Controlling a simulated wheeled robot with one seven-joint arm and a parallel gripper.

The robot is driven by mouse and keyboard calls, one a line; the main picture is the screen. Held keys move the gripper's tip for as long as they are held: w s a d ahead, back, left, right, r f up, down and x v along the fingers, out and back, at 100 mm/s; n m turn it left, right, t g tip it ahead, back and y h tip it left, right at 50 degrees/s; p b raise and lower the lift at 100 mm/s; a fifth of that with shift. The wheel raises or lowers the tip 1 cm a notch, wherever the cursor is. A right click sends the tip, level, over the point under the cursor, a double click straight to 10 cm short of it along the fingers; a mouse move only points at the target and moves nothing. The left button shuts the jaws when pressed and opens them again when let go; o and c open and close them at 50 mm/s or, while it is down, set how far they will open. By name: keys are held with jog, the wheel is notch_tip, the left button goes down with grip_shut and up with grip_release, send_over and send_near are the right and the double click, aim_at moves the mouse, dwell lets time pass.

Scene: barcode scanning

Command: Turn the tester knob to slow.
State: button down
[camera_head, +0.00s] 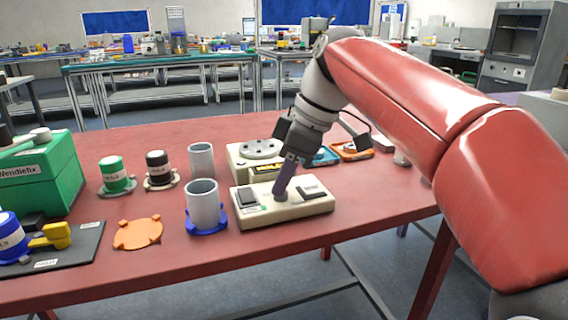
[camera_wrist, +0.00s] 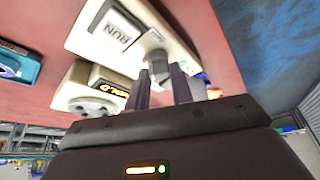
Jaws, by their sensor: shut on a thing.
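The tester is a low cream box (camera_head: 308,207) on the red table, with dark panels on its top. In the wrist view the tester (camera_wrist: 84,28) shows a button marked RUN (camera_wrist: 117,31). Beside that button is a grey knob (camera_wrist: 157,62). My gripper (camera_head: 281,194) points down onto the middle of the tester, its fingers around the knob. In the wrist view my gripper (camera_wrist: 162,82) is shut on the knob, one finger each side. The fingers hide part of the knob, and I cannot read its setting.
Behind the tester is a cream device (camera_head: 238,160) with a round top and a lit display. A grey cup (camera_head: 203,207) in a blue holder stands close left. Further left are an orange coaster (camera_head: 138,233), small jars and a green box (camera_head: 45,180). The front right table is clear.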

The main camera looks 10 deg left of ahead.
aim_at(300, 195)
jog(key=n+g+p, duration=0.1)
jog(key=n, duration=0.1)
jog(key=n+g+p, duration=0.1)
jog(key=n+p, duration=0.1)
jog(key=n, duration=0.1)
jog(key=shift+w+n+h, duration=0.15)
jog(key=shift+n+h, duration=0.15)
dwell(0.4)
jog(key=c, duration=1.2)
grip_release()
jog(key=v, duration=0.7)
jog(key=shift+r+p, duration=0.35)
jog(key=shift+w, duration=0.15)
